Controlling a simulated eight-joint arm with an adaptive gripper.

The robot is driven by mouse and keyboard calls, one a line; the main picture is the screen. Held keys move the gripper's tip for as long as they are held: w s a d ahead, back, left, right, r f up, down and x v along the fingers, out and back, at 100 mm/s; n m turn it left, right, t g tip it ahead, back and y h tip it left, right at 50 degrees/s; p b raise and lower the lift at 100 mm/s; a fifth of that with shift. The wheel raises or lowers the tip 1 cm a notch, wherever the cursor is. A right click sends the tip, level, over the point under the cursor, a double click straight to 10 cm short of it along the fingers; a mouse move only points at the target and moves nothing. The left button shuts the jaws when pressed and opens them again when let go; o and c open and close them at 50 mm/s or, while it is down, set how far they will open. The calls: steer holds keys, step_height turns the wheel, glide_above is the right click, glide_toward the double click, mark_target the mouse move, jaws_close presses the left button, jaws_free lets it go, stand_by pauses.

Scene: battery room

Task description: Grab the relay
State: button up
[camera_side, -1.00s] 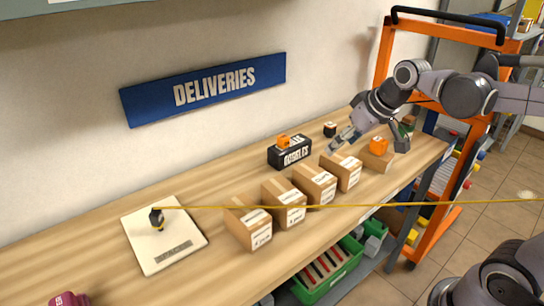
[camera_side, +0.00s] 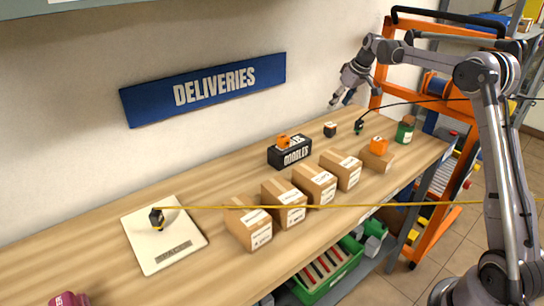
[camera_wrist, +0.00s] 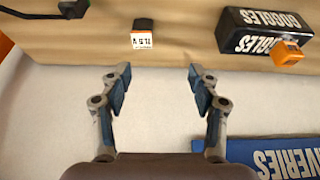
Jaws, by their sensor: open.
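Which thing is the relay I cannot tell for sure. A small dark block with a white label (camera_side: 330,129) stands on the bench near the wall; it also shows in the wrist view (camera_wrist: 142,38), a little left of the middle between my fingers. An orange block (camera_side: 283,141) sits on the black goggles box (camera_side: 289,154), and in the wrist view the orange block (camera_wrist: 286,53) is at right. Another orange block (camera_side: 379,145) sits on a carton. My gripper (camera_side: 354,99) is open and empty above the bench's back edge; its fingers (camera_wrist: 158,78) are apart.
Several cartons (camera_side: 315,186) stand in a row along the front. A black cabled plug (camera_side: 359,127) and a green jar (camera_side: 405,132) are at the right. A yellow cord (camera_side: 400,205) crosses in front from the white plate (camera_side: 145,250). The wall is close behind.

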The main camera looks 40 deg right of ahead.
mark_target(331, 124)
steer(key=w+d+f, duration=0.1)
steer(key=f, duration=0.1)
steer(key=w+d+f, duration=0.1)
steer(key=f, duration=0.2)
steer(key=w+d+f, duration=0.1)
steer(key=d+f, duration=0.1)
steer(key=shift+f, duration=0.4)
steer(key=shift+a+x, duration=0.2)
steer(key=shift+x, duration=1.15)
steer(key=shift+a+x, duration=0.2)
steer(key=shift+x, duration=1.15)
steer(key=shift+w+r, duration=0.1)
steer(key=shift+w, duration=0.1)
steer(key=c, duration=1.3)
